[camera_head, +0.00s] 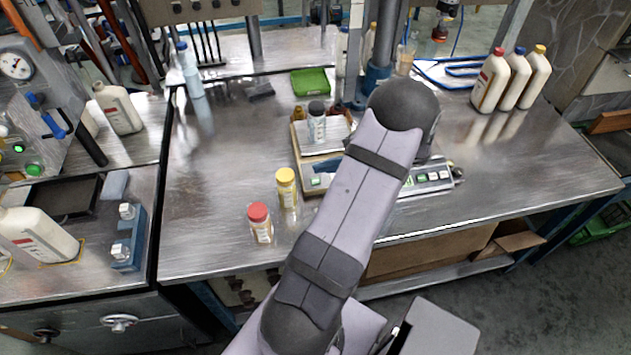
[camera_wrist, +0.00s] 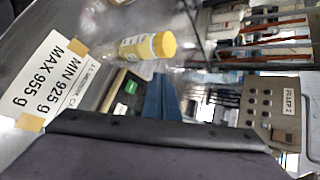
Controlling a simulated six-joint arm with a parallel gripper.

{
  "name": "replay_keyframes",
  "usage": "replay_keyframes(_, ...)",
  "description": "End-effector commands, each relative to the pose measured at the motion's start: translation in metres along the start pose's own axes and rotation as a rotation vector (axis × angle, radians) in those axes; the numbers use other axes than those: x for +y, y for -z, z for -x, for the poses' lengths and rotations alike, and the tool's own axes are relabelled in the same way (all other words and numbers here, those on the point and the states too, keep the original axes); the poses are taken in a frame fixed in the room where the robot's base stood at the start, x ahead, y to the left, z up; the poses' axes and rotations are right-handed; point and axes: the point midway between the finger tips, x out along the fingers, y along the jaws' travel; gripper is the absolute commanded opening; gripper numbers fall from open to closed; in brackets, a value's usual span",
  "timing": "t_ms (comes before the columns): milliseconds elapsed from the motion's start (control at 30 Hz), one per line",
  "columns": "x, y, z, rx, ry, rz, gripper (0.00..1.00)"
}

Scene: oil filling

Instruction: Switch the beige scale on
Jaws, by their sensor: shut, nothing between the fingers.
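The beige scale (camera_head: 303,160) stands on the metal table left of my arm, with a metal plate and a grey, dark-capped bottle (camera_head: 317,122) on it. Its front panel has a small green patch (camera_head: 315,182); my arm hides its right part. In the wrist view the scale's panel (camera_wrist: 118,100) shows a green patch (camera_wrist: 131,87). My gripper's dark blue fingers (camera_wrist: 160,80) are together, empty, just right of that patch in the wrist view. In the head view dark blue fingers (camera_head: 325,169) lie over the scale's front; I cannot tell whether they touch it.
A yellow-capped jar (camera_head: 287,188) and a red-capped jar (camera_head: 260,223) stand left of the scale's front. A second scale (camera_head: 432,180) with green buttons is right of my arm. A white weight label (camera_wrist: 50,82) shows in the wrist view. The right tabletop is mostly clear.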

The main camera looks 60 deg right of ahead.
Motion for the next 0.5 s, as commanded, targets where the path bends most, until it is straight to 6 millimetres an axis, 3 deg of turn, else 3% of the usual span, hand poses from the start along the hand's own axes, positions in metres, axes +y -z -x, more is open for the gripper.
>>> replay_keyframes(500, 0.033, 0.03, -0.043, -0.001, -0.001, 0.0, 0.0)
